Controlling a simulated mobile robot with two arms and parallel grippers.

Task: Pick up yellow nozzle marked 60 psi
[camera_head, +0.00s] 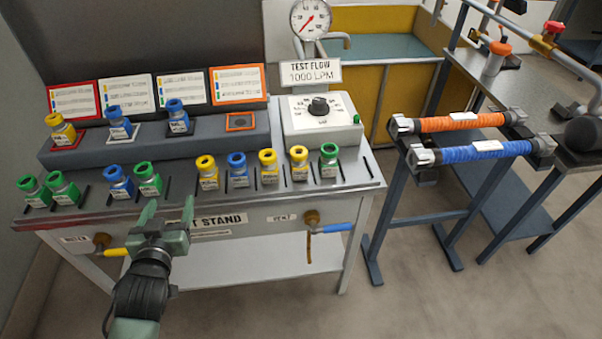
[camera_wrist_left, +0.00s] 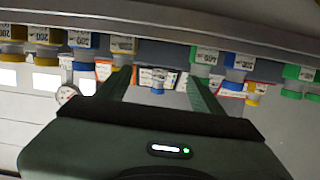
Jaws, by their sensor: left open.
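Three yellow nozzles stand in the front row of the test stand, a left one (camera_head: 207,172), a middle one (camera_head: 268,166) and a right one (camera_head: 299,163). Another yellow nozzle (camera_head: 61,130) stands on the raised back step at the left. Their labels are too small to read in the head view, so I cannot tell which says 60 psi. My left gripper (camera_head: 168,214) is open and empty at the stand's front edge, left of the front yellow nozzles. In the left wrist view its two fingers (camera_wrist_left: 160,88) are spread, with a yellow nozzle (camera_wrist_left: 122,45) near the left finger. My right gripper is not in view.
Green nozzles (camera_head: 148,179) and blue nozzles (camera_head: 237,169) share the front row closely. Two blue nozzles (camera_head: 118,123) stand on the back step. A flow box with a dial (camera_head: 320,115) stands behind at the right. Valve handles (camera_head: 338,228) stick out below the front edge.

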